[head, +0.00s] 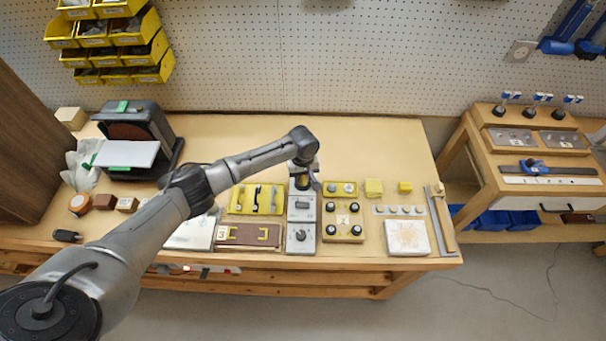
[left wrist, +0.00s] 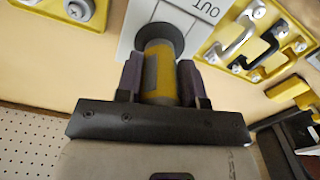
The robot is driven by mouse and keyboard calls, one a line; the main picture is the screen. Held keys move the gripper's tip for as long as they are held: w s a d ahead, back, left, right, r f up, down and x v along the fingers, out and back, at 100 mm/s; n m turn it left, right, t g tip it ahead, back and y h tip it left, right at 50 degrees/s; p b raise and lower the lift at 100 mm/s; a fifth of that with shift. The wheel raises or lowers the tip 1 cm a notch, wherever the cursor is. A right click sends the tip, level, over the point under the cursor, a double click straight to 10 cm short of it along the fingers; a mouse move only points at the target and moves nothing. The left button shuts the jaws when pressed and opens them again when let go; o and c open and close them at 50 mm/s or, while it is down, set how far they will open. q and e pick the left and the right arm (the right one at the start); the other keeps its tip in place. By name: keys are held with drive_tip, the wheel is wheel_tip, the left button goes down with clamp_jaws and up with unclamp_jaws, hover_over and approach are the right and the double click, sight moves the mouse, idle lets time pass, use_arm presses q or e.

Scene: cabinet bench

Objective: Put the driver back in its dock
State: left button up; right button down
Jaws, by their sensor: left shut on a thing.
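The driver (left wrist: 160,72) is a grey and yellow cylinder, seen between my left fingers in the left wrist view. My left gripper (left wrist: 160,84) is shut on it. In the head view the left gripper (head: 303,180) is over the back end of a light grey panel (head: 301,213). In the left wrist view this panel (left wrist: 140,20) has a dark round socket, the dock (left wrist: 172,33), and the letters OUT. The driver's far end meets the dark socket; how deep it sits is hidden. My right gripper is not in view.
Left of the panel is a yellow board with handles (head: 257,198); right of it is a yellow board with round knobs (head: 343,218). A black machine (head: 137,135) stands at the back left. The bench behind the boards is clear.

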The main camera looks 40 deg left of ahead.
use_arm(q)
drive_tip(key=shift+f, duration=0.25)
idle(0.6)
drive_tip(key=shift+f, duration=0.65)
idle(0.8)
drive_tip(key=shift+f, duration=0.15)
idle(0.3)
drive_tip(key=o, duration=0.7)
drive_tip(key=shift+c, duration=0.2)
drive_tip(key=o, duration=0.6)
drive_tip(key=shift+p, duration=0.35)
